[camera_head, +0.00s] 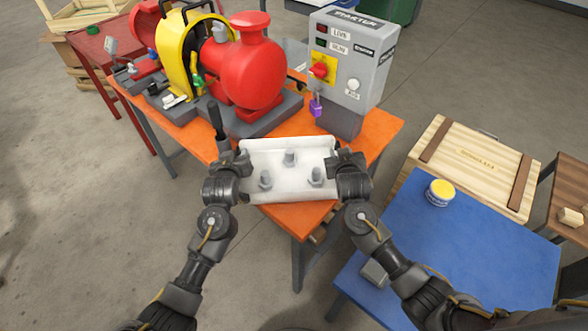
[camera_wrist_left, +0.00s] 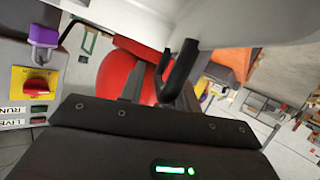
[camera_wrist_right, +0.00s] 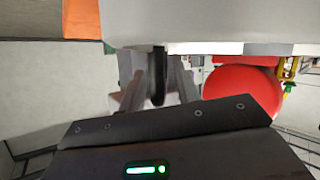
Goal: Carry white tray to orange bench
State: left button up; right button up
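The white tray (camera_head: 290,188) is between my two grippers, in front of the red pump and over the front part of the orange bench (camera_head: 379,128). It carries three grey bolt-like parts (camera_head: 290,158). I cannot tell whether its underside touches the bench top. My left gripper (camera_head: 243,160) is shut on a dark handle at the tray's left end; the handle shows in the left wrist view (camera_wrist_left: 180,72). My right gripper (camera_head: 336,160) is shut on the handle at the right end, seen between the fingers in the right wrist view (camera_wrist_right: 157,78).
A red pump (camera_head: 250,70) with a yellow guard (camera_head: 182,48) and a grey starter box (camera_head: 350,60) stand on the bench behind the tray. A blue table (camera_head: 455,260) with a yellow-lidded tub (camera_head: 440,192) is at right, near a wooden crate (camera_head: 475,165).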

pick_arm(q)
jog(key=v, duration=1.2)
jog(key=shift+d, duration=0.1)
pick_arm(e)
jog(key=v, duration=1.2)
